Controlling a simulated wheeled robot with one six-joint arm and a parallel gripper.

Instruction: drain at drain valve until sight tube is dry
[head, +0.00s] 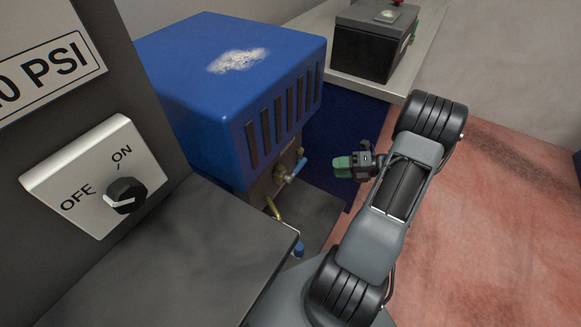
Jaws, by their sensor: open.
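A small valve with a blue lever (295,171) sticks out below the louvred face of a blue housing (225,75). Lower down, a brass pipe or handle (273,209) shows, with a small blue piece (298,249) near the grey panel's corner. I cannot tell which of these is the drain valve. I cannot make out a sight tube. My gripper (343,167), with green fingertips, is a little right of the blue lever. It is open, empty and apart from the lever.
A grey cabinet at left has an ON/OFF plate (100,172) with a black knob (126,195) and a PSI label. Its flat grey top (180,255) juts out before the valves. A black box (372,42) stands on a pale shelf behind. Reddish floor (480,230) is open at right.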

